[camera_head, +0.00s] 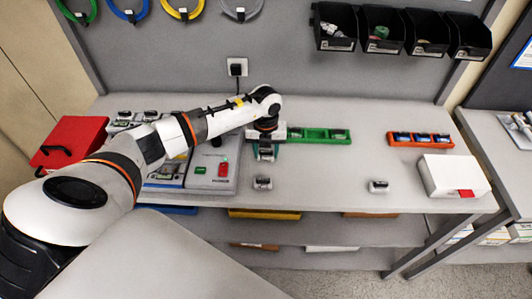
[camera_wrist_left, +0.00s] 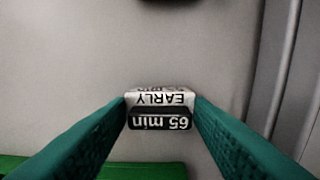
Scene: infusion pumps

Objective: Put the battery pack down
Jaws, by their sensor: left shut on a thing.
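My left gripper (camera_head: 266,154) reaches in from the left and points down over the table, at the left end of the green rack. In the left wrist view its teal fingers (camera_wrist_left: 160,110) are shut on a small battery pack (camera_wrist_left: 160,97). The pack's label reads "65 min" and "EARLY", upside down in that view. The green rack (camera_head: 293,134) holds dark packs, and its green edge (camera_wrist_left: 120,171) shows at the bottom of the wrist view. I cannot tell whether the held pack touches the table. My right gripper is not in view.
One loose pack (camera_head: 262,183) lies in front of my gripper, another (camera_head: 378,186) farther right. An orange rack (camera_head: 444,143) with packs and a white box (camera_head: 450,173) stand at the right. A grey device panel (camera_head: 220,182) and red box (camera_head: 70,140) are left.

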